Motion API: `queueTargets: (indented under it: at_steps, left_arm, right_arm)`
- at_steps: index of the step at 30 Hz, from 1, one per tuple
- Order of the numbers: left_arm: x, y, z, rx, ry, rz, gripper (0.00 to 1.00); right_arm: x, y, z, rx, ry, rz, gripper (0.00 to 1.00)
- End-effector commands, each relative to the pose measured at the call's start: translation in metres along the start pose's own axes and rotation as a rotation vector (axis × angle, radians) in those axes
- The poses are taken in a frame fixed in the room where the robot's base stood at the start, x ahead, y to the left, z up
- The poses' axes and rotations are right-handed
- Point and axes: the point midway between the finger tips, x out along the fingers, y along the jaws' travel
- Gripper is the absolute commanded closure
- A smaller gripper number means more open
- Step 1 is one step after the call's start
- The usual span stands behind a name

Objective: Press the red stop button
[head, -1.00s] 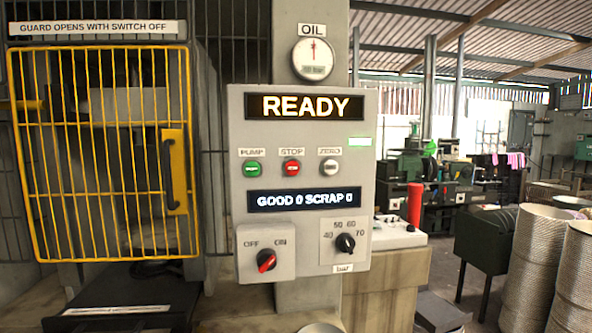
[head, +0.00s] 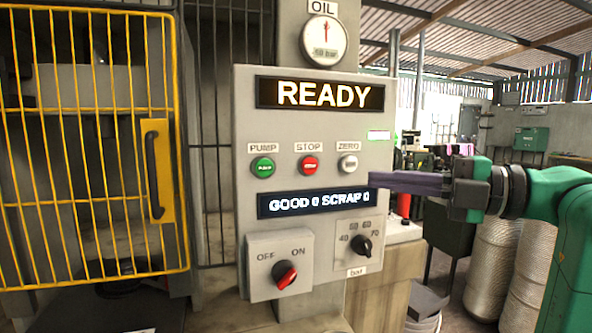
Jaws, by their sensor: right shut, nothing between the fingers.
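The red stop button (head: 309,164) sits in the middle of a row of three on the grey control panel (head: 222,270), under a STOP label. The green pump button (head: 263,167) is to its left and the white zero button (head: 348,164) to its right. My right gripper (head: 374,180) comes in from the right with its fingers shut and empty. Its tips point left and show over the panel's right part, below and right of the zero button, apart from the stop button. I cannot tell whether they touch the panel. My left gripper is not in view.
An OFF/ON switch (head: 285,274) and a pressure knob (head: 361,245) sit below. A yellow guard (head: 160,170) stands at the left. An oil gauge (head: 323,38) is above.

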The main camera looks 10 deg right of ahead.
Motion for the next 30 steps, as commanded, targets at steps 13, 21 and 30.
queueTargets:
  at_steps: [13,21,30]
  left_arm:
    - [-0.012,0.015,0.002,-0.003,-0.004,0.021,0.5]
    - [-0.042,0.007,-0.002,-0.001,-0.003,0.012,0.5]
    - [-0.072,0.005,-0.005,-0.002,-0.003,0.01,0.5]
  right_arm:
    - [0.021,0.003,0.002,0.01,0.001,-0.001,1.0]
    - [0.08,0.005,0.001,0.011,0.002,0.001,1.0]
    - [0.124,0.003,0.025,0.014,-0.003,0.001,1.0]
